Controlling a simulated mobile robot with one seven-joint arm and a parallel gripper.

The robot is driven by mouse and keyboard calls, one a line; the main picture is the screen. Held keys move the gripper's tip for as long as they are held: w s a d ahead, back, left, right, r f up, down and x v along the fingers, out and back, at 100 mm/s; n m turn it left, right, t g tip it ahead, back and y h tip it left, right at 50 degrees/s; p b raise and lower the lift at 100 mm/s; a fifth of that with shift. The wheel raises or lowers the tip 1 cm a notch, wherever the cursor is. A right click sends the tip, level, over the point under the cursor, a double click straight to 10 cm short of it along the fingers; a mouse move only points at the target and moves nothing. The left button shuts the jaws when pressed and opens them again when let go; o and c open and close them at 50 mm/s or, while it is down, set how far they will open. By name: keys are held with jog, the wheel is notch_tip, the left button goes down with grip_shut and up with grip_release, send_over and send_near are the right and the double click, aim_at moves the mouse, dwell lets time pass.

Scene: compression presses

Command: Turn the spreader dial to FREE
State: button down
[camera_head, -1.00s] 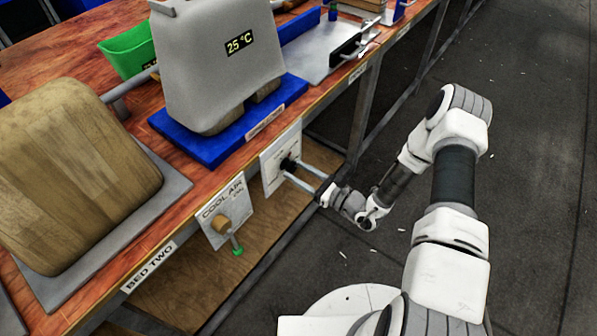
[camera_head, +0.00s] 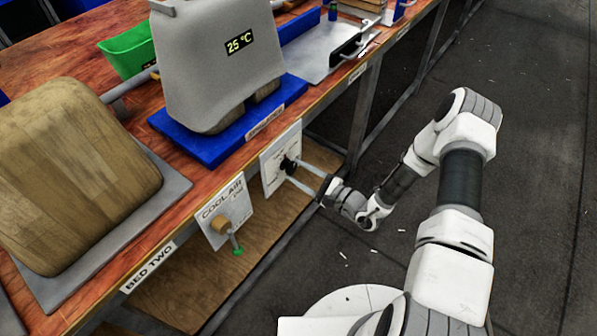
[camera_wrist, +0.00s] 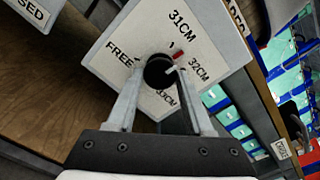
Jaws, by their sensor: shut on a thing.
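The spreader dial is a black round knob (camera_wrist: 158,71) on a white plate (camera_wrist: 205,38), seen close in the wrist view. The plate is lettered 31CM at the top, 32CM at the right, 33CM at the lower right and FREE at the left. A small red mark (camera_wrist: 178,55) shows at the knob's upper right, between 31CM and 32CM, nearer 32CM. My gripper (camera_wrist: 160,80) is shut on the knob, one finger on each side. In the head view, my gripper (camera_head: 289,172) reaches the black knob (camera_head: 290,163) from the right; the lettering there is too small to read.
A COOL AIR panel (camera_head: 212,208) with a tan knob and green-tipped lever is left of the dial plate. Above stands a grey press (camera_head: 205,85) reading 25 °C on a blue base (camera_head: 180,147). The table edge overhangs. Open floor (camera_head: 545,180) lies to the right.

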jog(key=n, duration=0.5)
jog(key=shift+d+n, duration=0.1)
jog(key=shift+n, duration=0.2)
jog(key=n, duration=0.4)
jog(key=shift+n, duration=0.3)
jog(key=n+b, duration=0.1)
jog(key=n, duration=0.4)
jog(key=n+b, duration=0.2)
jog(key=n, duration=0.3)
jog(key=n+b, duration=0.2)
jog(key=shift+f+b, duration=0.15)
jog(key=shift+b, duration=0.2)
jog(key=n+b, duration=0.1)
jog(key=b, duration=0.2)
jog(key=shift+n, duration=0.4)
jog(key=shift+n+b, duration=0.3)
jog(key=shift+b, duration=0.85)
jog(key=shift+n+b, duration=0.3)
jog(key=shift+b, duration=0.3)
jog(key=shift+r+b, duration=0.3)
jog(key=shift+b, duration=0.1)
